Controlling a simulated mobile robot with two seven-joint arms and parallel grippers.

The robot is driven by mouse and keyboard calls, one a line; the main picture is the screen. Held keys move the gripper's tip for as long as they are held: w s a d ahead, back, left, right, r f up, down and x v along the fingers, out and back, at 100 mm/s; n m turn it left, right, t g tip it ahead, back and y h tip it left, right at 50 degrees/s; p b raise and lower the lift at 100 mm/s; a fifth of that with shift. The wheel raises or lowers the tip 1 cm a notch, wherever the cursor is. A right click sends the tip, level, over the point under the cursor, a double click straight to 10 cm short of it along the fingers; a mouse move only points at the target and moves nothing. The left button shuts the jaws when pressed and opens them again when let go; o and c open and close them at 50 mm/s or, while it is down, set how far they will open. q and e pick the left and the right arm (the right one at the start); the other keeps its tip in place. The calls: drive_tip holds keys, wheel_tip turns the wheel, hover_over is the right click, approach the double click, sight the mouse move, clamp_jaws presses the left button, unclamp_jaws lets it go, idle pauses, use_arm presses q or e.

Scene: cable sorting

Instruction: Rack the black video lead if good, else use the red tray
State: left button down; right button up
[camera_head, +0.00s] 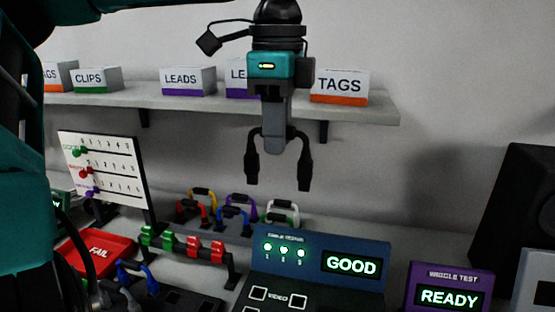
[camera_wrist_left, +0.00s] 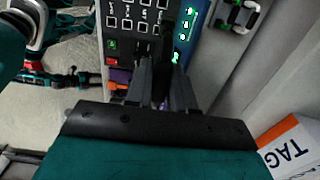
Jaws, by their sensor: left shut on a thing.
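My left gripper (camera_head: 274,142) is shut on the middle of the black video lead (camera_head: 304,172). The lead hangs in an arch, its two black plugs pointing down, above the cable tester (camera_head: 320,258) and in front of the shelf. The tester's screen reads GOOD with three green lights lit; one panel mark reads VIDEO. In the left wrist view a black part of the lead (camera_wrist_left: 166,40) shows between the fingers, over the tester's panel. The red tray (camera_head: 75,252), marked FAIL, lies at lower left. My right gripper is not in view.
A rail (camera_head: 178,246) with green and red clips stands right of the tray. Several coloured leads (camera_head: 232,214) stand behind it. A purple waggle tester (camera_head: 450,280) reads READY. The shelf (camera_head: 220,104) behind holds labelled boxes, including TAGS (camera_head: 340,85). A white tally board (camera_head: 105,165) stands left.

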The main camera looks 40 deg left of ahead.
use_arm(q)
drive_tip(key=shift+r, duration=2.2)
